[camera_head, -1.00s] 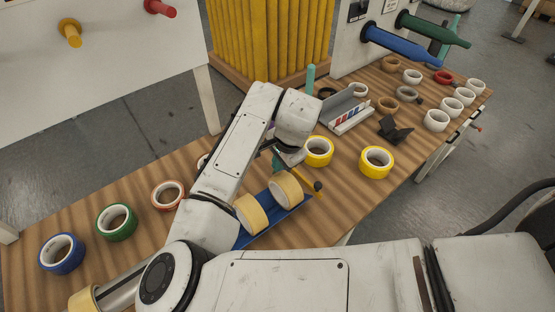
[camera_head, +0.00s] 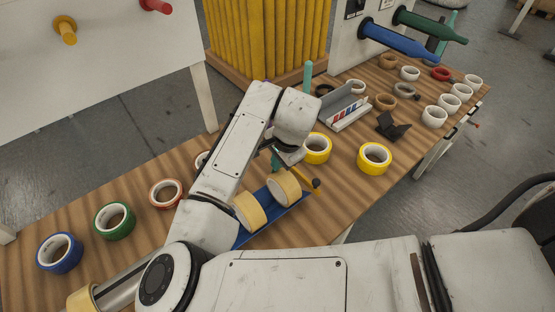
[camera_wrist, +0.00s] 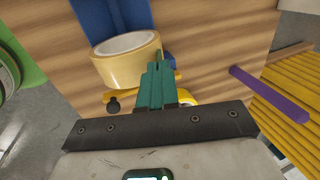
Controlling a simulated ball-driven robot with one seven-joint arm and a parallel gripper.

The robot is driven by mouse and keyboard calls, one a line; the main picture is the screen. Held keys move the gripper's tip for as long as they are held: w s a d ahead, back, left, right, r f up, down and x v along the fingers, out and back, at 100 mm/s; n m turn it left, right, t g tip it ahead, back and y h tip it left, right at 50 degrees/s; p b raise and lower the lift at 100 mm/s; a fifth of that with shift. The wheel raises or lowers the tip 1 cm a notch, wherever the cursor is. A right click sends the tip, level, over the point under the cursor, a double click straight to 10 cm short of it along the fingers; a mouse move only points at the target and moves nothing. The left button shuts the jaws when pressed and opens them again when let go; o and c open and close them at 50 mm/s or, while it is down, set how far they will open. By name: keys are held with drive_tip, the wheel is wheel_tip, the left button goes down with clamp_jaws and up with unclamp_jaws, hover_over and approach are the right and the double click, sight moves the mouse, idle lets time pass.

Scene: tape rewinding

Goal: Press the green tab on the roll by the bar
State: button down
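Two tan tape rolls sit on a blue holder (camera_head: 240,238) in the head view: a nearer roll (camera_head: 249,211) and a farther roll (camera_head: 283,188). A yellow crank with a black knob (camera_head: 316,184) is beside the farther roll. In the wrist view one tan roll (camera_wrist: 118,72) lies just left of my gripper (camera_wrist: 159,70), close to the fingers; contact cannot be told. My gripper's teal fingers are together, with nothing seen between them. The fingers partly show under the wrist in the head view (camera_head: 275,161). I cannot make out a green tab on either roll.
Blue (camera_head: 59,253), green (camera_head: 114,221) and red (camera_head: 166,194) rolls stand on the left of the wooden table. Two yellow rolls (camera_head: 374,158) (camera_head: 317,148), a grey tray (camera_head: 346,108) and a black stand (camera_head: 391,126) lie right of the holder.

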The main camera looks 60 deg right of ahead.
idle(0.3)
drive_tip(key=c, duration=1.3)
unclamp_jaws()
drive_tip(key=b+v, duration=0.1)
drive_tip(key=v, duration=0.9)
drive_tip(key=shift+s+r, duration=0.2)
drive_tip(key=shift+r, duration=0.15)
